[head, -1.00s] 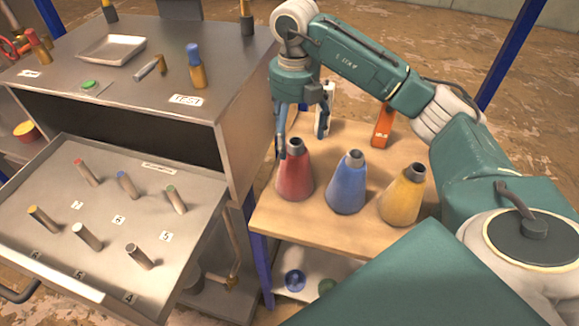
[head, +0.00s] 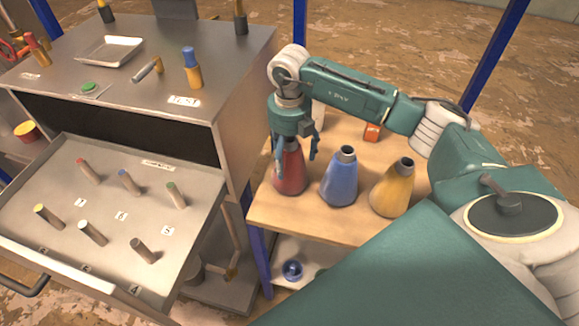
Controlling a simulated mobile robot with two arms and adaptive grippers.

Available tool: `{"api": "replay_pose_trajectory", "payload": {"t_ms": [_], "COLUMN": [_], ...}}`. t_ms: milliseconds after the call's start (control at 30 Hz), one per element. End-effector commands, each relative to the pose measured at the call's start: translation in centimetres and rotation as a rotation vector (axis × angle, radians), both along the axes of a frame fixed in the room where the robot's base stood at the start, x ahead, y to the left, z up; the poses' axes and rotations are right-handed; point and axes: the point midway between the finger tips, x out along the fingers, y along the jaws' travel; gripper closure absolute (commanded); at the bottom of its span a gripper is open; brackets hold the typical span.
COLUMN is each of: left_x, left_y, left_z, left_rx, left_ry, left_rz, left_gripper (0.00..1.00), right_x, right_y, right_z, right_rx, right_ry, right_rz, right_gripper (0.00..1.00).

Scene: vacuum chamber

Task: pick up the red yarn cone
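The red yarn cone (head: 290,177) stands upright on the wooden shelf top, leftmost of three cones. My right gripper (head: 296,160) points down over it, with its blue-grey fingers spread, one on each side of the cone's upper part. The cone's tip is hidden behind the gripper. I cannot tell whether the fingers touch the cone. My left gripper is not in view.
A blue cone (head: 340,182) and a yellow cone (head: 392,190) stand to the right on the wooden top (head: 310,222). An orange object (head: 373,132) stands behind. A steel cabinet with an open drawer (head: 100,225) of small cylinders is at the left.

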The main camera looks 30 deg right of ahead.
Motion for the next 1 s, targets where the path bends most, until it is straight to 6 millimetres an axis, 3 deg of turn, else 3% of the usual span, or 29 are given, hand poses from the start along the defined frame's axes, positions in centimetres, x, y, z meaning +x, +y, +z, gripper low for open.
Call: {"api": "replay_pose_trajectory", "payload": {"t_ms": [67,333,733,867,1000], "left_x": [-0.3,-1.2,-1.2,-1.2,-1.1], "left_y": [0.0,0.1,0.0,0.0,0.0], "left_z": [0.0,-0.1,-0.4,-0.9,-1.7], "left_rx": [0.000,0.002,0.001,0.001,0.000], "left_ry": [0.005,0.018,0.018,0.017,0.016], "left_rz": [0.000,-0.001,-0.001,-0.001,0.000], "left_gripper": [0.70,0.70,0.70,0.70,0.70], "right_x": [0.0,0.0,0.2,0.2,0.3], "right_y": [0.0,0.0,0.0,0.0,0.0], "right_z": [0.0,0.1,0.8,2.3,5.2], "right_rx": [0.000,0.000,0.001,0.001,0.001], "right_ry": [0.000,0.000,-0.005,-0.007,-0.009], "right_rz": [0.000,0.000,0.000,0.000,0.001], "right_gripper": [0.38,0.92,0.93,0.93,0.93]}}
